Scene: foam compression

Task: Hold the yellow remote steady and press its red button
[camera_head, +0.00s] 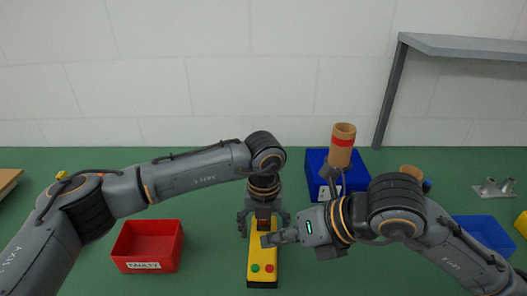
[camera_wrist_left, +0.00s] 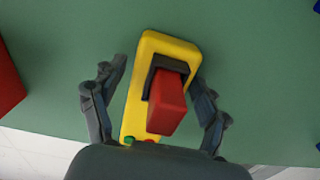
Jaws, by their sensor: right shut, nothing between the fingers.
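The yellow remote (camera_head: 262,255) lies on the green table, with a green button (camera_head: 255,268) and a red button (camera_head: 269,268) at its near end. In the left wrist view the remote (camera_wrist_left: 158,48) also carries a large raised red block (camera_wrist_left: 167,105) on a black mount. My left gripper (camera_head: 264,220) points down over the remote's far part. Its fingers (camera_wrist_left: 158,85) are open, one on each side of the remote, with visible gaps. My right gripper (camera_head: 268,240) is shut and empty, reaching in from the right over the remote's middle, beyond the buttons. Whether it touches is unclear.
A labelled red bin (camera_head: 148,245) stands left of the remote. A blue bin (camera_head: 318,163) with a brown cylinder (camera_head: 342,145) stands behind my right gripper. Another blue bin (camera_head: 484,235) and a metal fixture (camera_head: 493,188) are at the right.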

